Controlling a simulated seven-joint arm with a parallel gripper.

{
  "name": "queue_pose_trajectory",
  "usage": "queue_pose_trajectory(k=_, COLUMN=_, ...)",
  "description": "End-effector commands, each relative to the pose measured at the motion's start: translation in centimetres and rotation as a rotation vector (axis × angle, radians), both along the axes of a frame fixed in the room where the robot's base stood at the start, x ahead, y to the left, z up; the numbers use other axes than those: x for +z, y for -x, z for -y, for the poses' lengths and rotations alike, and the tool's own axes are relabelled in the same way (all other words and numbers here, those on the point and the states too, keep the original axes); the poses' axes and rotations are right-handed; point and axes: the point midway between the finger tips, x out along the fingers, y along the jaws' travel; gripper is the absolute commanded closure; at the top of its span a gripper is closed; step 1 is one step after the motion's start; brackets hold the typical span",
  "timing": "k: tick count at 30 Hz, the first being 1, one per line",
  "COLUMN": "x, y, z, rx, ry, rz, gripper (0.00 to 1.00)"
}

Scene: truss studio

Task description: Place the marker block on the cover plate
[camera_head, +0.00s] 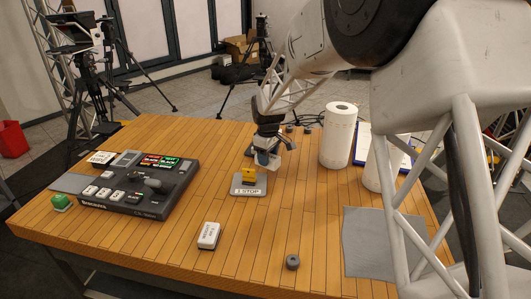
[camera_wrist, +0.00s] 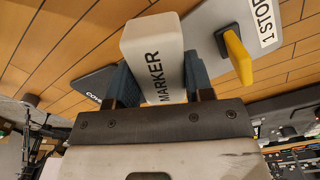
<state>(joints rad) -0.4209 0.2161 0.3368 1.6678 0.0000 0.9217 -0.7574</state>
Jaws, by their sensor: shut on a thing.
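My gripper (camera_head: 264,156) is shut on the white marker block (camera_wrist: 155,50), lettered MARKER, and holds it above the table. In the wrist view the block sits between the two dark fingers (camera_wrist: 158,85). A dark plate (camera_wrist: 88,82) with a label starting "CO" lies on the table left of the block in the wrist view, apart from it; it looks like the cover plate. The finger hides part of it, and I cannot make it out in the head view. A grey plate (camera_head: 236,190) marked STOP, with a yellow upright handle (camera_head: 249,175), lies just in front of my gripper.
A white labelled block (camera_head: 209,235) and a dark round piece (camera_head: 292,262) lie at the front. White rolls (camera_head: 338,135) and a grey cloth (camera_head: 370,245) are at the right.

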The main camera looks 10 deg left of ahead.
Motion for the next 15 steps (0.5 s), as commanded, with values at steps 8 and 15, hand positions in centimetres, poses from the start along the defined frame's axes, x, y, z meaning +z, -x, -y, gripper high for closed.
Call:
queue_pose_trajectory(k=8, x=0.6, y=4.1, z=1.8, rx=0.0, ry=-0.001, rz=0.003, gripper=0.83)
queue_pose_trajectory(k=15, x=0.8, y=7.1, z=3.1, rx=0.0, ry=0.0, rz=0.0, gripper=0.83)
